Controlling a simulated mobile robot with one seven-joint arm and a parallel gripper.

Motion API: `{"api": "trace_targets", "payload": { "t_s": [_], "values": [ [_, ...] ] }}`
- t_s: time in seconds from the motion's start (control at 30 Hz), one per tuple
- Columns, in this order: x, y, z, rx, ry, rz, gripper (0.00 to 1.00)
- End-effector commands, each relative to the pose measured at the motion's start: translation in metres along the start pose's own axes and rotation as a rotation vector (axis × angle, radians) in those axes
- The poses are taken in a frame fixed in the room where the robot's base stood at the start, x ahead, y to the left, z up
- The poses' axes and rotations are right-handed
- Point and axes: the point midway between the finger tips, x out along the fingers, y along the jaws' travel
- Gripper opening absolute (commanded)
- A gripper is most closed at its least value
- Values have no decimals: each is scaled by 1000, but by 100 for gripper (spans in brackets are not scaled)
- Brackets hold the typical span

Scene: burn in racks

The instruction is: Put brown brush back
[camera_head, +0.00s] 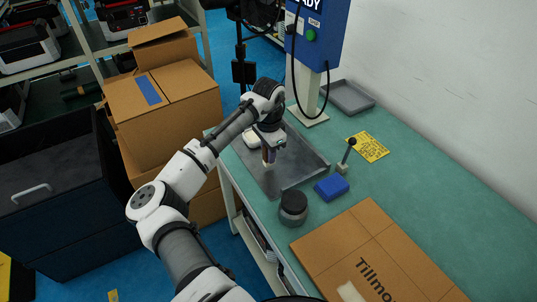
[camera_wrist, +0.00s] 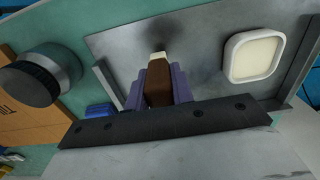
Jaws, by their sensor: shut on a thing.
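The brown brush (camera_wrist: 158,82) is held between the purple fingers of my gripper (camera_wrist: 157,85), with its pale tip pointing away from the wrist. The wrist view shows the tray surface (camera_wrist: 205,50) behind the brush tip, with a dark smudge there. I cannot tell whether the tip touches the tray. A white square dish (camera_wrist: 255,56) is in the tray, beside the brush.
A dark-lidded round jar (camera_head: 293,207), a blue block (camera_head: 331,187) and a cardboard box (camera_head: 365,255) are on the bench near the tray. A small lever (camera_head: 347,157) and a yellow sign (camera_head: 368,147) are farther right. A blue machine on a post (camera_head: 306,85) stands behind the tray.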

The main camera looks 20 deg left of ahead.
Motion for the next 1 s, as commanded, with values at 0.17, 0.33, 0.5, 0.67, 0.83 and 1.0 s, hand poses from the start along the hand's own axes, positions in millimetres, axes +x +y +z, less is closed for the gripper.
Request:
{"api": "trace_targets", "payload": {
  "t_s": [0.17, 0.33, 0.5, 0.67, 0.83, 1.0],
  "values": [
    [19, 0, 0, 1, 0, 1, 1],
    [21, 0, 0, 1, 1, 0, 1],
    [23, 0, 0, 1, 0, 1, 1],
    [23, 0, 0, 1, 0, 0, 39],
    [23, 0, 0, 1, 0, 0, 45],
    [22, 0, 0, 1, 0, 0, 45]
  ]
}}
